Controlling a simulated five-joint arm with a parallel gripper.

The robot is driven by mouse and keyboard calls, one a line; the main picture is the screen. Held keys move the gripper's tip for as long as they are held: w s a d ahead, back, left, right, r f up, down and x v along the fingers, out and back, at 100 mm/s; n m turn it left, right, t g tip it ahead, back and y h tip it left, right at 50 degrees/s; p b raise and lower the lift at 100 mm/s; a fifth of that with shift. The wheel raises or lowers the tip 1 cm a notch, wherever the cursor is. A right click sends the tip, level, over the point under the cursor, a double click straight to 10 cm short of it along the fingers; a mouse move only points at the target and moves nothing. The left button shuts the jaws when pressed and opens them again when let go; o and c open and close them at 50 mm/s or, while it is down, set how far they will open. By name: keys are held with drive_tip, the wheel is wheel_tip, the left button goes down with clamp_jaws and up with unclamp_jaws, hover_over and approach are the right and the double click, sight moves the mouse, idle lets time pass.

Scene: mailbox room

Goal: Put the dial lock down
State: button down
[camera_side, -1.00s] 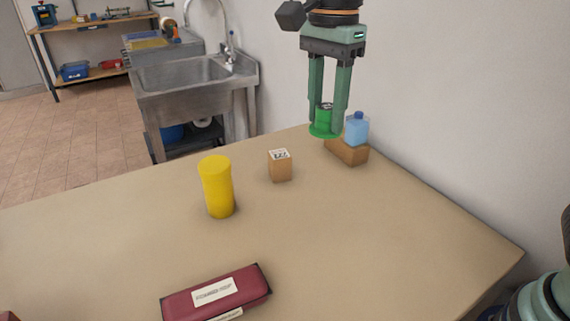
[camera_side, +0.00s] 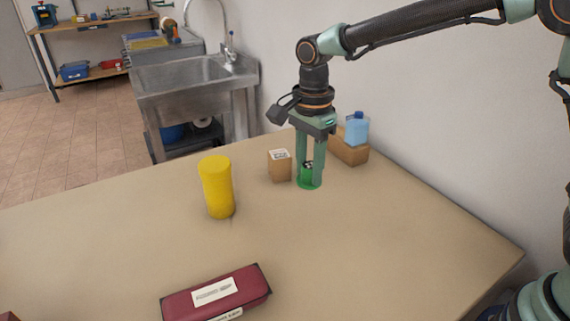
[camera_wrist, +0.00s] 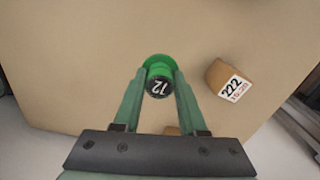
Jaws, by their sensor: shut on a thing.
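The dial lock, a green cylinder with a wider green rim at its bottom (camera_side: 309,184), is between the fingers of my gripper (camera_side: 310,175). In the wrist view the dial lock (camera_wrist: 159,67) shows a black top marked 72, and my gripper's fingers (camera_wrist: 158,82) close on its two sides. My gripper points down and is shut on it. In the side view the rim is at or very near the table top (camera_side: 270,235); I cannot tell whether it touches.
A small brown box (camera_side: 279,166) with a printed label stands just left of the lock. A yellow cylinder (camera_side: 217,188) stands left, and a dark red case (camera_side: 217,295) lies in front. The table's right side is clear.

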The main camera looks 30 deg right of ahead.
sight(307, 207)
drive_tip(key=shift+f, duration=3.25)
drive_tip(key=shift+c, duration=2.3)
unclamp_jaws()
drive_tip(key=shift+f, duration=0.15)
